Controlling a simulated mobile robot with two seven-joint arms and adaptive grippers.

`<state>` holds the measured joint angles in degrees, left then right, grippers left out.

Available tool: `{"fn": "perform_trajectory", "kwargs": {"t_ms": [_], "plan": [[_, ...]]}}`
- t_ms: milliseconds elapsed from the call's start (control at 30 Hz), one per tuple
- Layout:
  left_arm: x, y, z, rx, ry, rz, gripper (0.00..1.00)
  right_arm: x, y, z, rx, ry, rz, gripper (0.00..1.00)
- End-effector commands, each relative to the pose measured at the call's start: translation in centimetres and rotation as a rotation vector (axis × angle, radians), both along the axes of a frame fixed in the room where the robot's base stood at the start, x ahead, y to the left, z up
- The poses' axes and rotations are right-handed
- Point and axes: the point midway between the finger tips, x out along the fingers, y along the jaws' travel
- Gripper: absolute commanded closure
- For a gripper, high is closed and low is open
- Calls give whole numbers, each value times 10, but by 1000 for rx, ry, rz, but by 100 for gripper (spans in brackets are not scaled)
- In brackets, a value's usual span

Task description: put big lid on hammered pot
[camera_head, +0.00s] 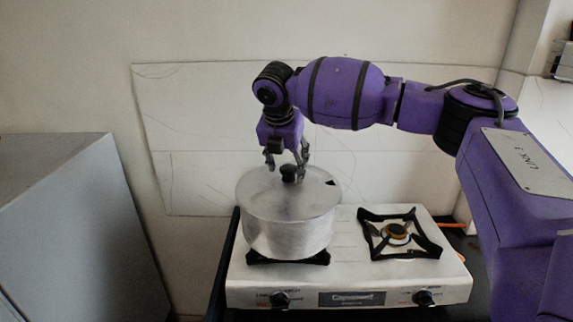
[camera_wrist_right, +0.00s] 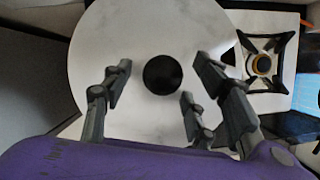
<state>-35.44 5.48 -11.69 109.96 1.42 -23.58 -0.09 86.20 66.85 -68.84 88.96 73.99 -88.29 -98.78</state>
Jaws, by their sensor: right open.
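The hammered pot (camera_head: 290,237) is silver and stands on the left burner of the stove. The big lid (camera_head: 262,192) is a flat grey metal disc with a black knob (camera_head: 289,172), and it lies over the pot's mouth. The lid fills much of the right wrist view (camera_wrist_right: 150,40), with the round black knob (camera_wrist_right: 162,75) near its middle. My right gripper (camera_head: 287,168) is open just above the lid. Its fingers stand apart on both sides of the knob, with gaps between them and the knob in the wrist view. My left gripper is not in view.
The white two-burner stove (camera_head: 350,292) has a bare right burner (camera_head: 398,234) with a black grate. A grey cabinet (camera_head: 60,220) stands at the left. A pale panel (camera_head: 190,135) is on the wall behind. A blue screen-like thing (camera_wrist_right: 296,125) shows at the wrist view's right edge.

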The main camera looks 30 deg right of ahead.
Motion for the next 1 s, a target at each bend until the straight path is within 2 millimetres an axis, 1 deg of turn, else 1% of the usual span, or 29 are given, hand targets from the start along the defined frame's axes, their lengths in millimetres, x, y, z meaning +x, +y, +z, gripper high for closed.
{"fn": "perform_trajectory", "kwargs": {"t_ms": [167, 267, 367, 600, 700, 833, 1000], "plan": [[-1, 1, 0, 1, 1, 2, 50, -1, 1, 2, 0, 0, 0, 47], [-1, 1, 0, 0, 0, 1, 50, -3, 3, 10, 1, -3, 1, 47], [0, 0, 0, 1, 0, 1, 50, -7, 7, 26, 2, -3, 2, 47], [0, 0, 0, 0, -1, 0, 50, -23, 20, 75, 2, -4, 2, 47], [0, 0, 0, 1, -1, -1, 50, -28, 24, 90, 0, -3, 1, 47], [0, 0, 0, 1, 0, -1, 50, -33, 28, 104, 0, -1, 0, 47], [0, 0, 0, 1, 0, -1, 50, -35, 29, 111, 1, 1, 0, 47]]}}
